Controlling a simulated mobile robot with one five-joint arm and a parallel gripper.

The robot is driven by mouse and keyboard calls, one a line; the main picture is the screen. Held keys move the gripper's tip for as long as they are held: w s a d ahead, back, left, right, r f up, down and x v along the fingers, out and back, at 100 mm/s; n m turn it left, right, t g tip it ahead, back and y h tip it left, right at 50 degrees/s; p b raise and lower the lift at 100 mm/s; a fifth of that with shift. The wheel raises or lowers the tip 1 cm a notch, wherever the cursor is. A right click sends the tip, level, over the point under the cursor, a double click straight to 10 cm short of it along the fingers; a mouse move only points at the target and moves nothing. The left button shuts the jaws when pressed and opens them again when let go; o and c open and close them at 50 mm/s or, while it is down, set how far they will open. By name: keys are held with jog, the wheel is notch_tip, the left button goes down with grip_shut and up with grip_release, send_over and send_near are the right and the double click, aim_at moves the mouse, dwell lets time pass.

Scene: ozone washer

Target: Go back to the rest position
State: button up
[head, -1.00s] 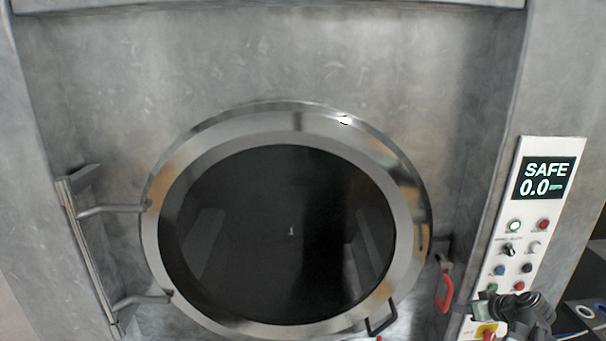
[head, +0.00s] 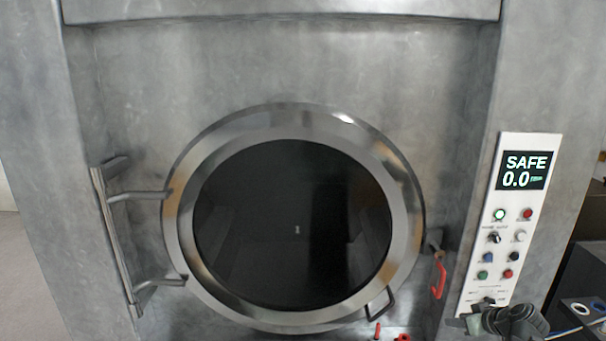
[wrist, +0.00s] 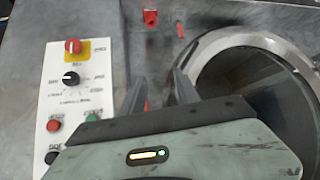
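My gripper (head: 505,320) is at the lower right of the head view, in front of the bottom of the control panel. In the wrist view my gripper (wrist: 160,88) has its two fingers apart, with no object visibly held. A little red shows between them, probably the red handle behind. The washer's round door (head: 178,225), with a dark window, looks shut. Its hinge is on the left and the red handle (head: 438,280) hangs at its right.
The white control panel (head: 472,290) reads SAFE 0.0 and carries several buttons and knobs; it also shows in the wrist view (wrist: 55,95). Red parts (head: 402,338) stand below the door. Dark equipment (head: 580,275) is at the far right. Open floor (head: 15,260) shows at the left.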

jog(key=w+a+f+n+g+y+b, duration=0.1)
jog(key=w+a+f+n+b, duration=0.1)
jog(key=a+f+b, duration=0.6)
jog(key=w+a+f+n+g+y+b, duration=0.15)
jog(key=a+f, duration=0.35)
jog(key=a, duration=0.7)
jog(key=w+a+f+n+g+b, duration=0.1)
jog(key=a+f+n+g+b, duration=0.1)
jog(key=a+f+b, duration=0.65)
jog(key=s+a+f+m+g+h+b, duration=0.2)
jog(key=s+a+f+g+b, duration=0.1)
jog(key=s+a+f, duration=0.5)
jog(key=d+m, duration=0.1)
jog(key=m, duration=0.1)
jog(key=s+d+r+m+g+h, duration=0.1)
jog(key=s+d+m+h+p, duration=0.1)
jog(key=m, duration=0.1)
jog(key=shift+s+d+r+m+g, duration=0.1)
jog(key=shift+d+r+m+g, duration=0.2)
jog(key=shift+m+g, duration=0.05)
